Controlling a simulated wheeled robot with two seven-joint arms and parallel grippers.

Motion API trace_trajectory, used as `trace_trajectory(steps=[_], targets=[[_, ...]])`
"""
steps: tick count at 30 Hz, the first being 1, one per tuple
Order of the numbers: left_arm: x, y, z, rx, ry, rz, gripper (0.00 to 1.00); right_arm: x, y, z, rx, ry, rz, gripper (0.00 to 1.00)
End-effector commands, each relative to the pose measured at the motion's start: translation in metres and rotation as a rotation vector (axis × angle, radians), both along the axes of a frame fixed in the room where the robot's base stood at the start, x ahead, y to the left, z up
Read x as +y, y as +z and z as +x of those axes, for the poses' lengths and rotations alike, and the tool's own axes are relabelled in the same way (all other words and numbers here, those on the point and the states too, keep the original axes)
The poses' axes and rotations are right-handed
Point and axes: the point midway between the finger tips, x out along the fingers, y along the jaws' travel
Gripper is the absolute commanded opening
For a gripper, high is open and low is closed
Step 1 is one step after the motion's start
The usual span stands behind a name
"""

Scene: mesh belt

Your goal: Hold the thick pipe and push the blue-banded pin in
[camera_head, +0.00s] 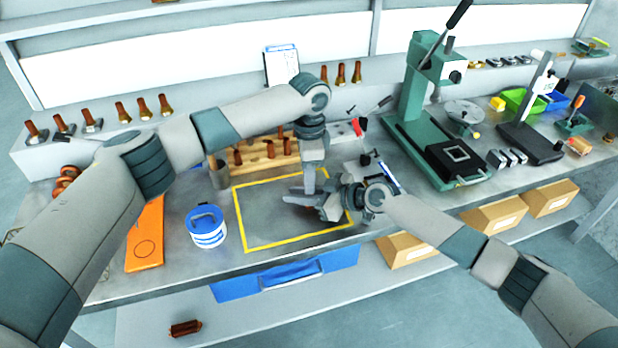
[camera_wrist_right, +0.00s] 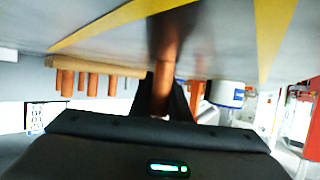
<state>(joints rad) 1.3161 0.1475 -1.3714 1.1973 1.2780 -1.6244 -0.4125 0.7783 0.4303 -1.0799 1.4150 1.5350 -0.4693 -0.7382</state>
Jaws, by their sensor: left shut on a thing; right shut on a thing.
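My left gripper (camera_head: 308,196) points down over the yellow-outlined area and is shut. The piece in it, which I take for the thick pipe, is mostly hidden by the fingers. My right gripper (camera_head: 325,208) is close beside it, low over the same area. The right wrist view shows that gripper shut on a copper-coloured rod (camera_wrist_right: 162,85), which I take for the pin. No blue band is visible on it. I cannot tell whether the rod touches the pipe.
A wooden rack (camera_head: 262,157) with copper pieces stands behind the yellow outline (camera_head: 240,214). A blue-and-white tub (camera_head: 207,227) and an orange board (camera_head: 146,236) are on the left. A green press (camera_head: 415,110) stands on the right.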

Motion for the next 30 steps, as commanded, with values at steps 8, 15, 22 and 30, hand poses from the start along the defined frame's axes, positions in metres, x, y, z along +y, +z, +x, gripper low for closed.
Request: trace_trajectory(steps=[8,15,22,30], targets=[[0.0000,-0.0050,-0.0006,0.001,0.000,0.001,0.12,0.0000,-0.0005,-0.0001,0.001,0.000,-0.001,0.00],[-0.0007,-0.0065,-0.0025,0.006,-0.002,0.001,0.28,-0.0005,-0.0001,0.0007,0.000,-0.002,0.000,0.00],[-0.0015,-0.0078,-0.0043,0.011,-0.005,0.001,0.28,-0.0012,0.0006,0.0020,-0.001,-0.004,0.002,0.00],[-0.0019,-0.0046,-0.0049,0.012,-0.006,0.002,0.28,-0.0016,0.0018,0.0032,-0.004,-0.006,0.002,0.00]])
